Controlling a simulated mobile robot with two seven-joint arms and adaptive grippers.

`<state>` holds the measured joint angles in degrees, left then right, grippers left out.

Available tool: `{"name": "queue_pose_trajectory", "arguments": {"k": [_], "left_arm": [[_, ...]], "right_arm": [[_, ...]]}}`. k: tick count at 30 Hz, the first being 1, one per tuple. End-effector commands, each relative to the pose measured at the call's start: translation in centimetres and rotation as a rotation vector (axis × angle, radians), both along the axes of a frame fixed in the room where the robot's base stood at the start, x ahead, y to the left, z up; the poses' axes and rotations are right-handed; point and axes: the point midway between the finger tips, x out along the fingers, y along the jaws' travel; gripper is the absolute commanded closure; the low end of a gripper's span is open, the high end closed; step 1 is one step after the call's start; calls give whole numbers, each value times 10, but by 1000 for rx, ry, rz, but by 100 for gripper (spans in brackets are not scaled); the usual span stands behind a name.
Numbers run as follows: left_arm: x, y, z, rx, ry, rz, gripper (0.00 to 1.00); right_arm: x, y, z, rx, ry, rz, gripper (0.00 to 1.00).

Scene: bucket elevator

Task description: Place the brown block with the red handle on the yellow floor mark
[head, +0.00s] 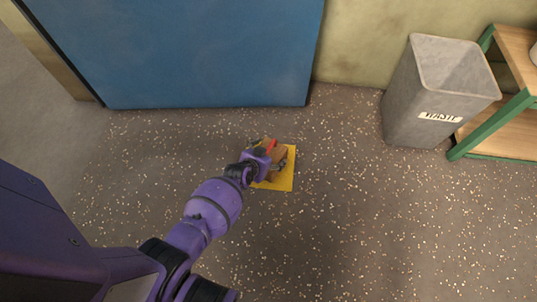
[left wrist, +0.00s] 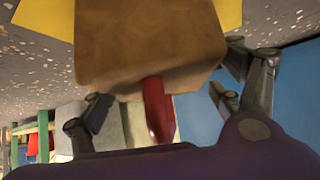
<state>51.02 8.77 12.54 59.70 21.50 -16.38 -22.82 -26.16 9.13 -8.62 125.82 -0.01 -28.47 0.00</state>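The brown block (head: 281,152) with its red handle (head: 269,145) is at the yellow floor mark (head: 287,180), partly hidden by my left gripper (head: 268,158). In the left wrist view the brown block (left wrist: 150,40) fills the upper middle, with yellow showing on both sides of it. The red handle (left wrist: 158,112) points toward my palm. The fingers of my left gripper (left wrist: 162,102) stand apart on either side of the handle, with visible gaps. The block looks set down on the mark, but its underside is hidden. My right gripper is not in view.
A blue panel (head: 190,50) stands behind the mark. A grey waste bin (head: 420,105) and a green-framed wooden shelf (head: 505,125) stand at the right. The speckled floor (head: 370,220) is clear right of the mark.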

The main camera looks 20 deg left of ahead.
Motion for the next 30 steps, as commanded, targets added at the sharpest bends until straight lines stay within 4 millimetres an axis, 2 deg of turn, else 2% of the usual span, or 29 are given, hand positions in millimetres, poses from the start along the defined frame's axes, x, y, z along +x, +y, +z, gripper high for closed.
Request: {"name": "queue_pose_trajectory", "arguments": {"k": [15,18,23,30], "left_arm": [[0,0,5,-1,-1,1,3],[-13,1,15,-1,1,1,3],[-37,5,42,1,-2,0,3],[-71,8,75,0,-2,1,3]], "right_arm": [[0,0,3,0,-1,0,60],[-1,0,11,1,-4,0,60],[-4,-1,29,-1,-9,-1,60],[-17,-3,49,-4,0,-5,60]]}}
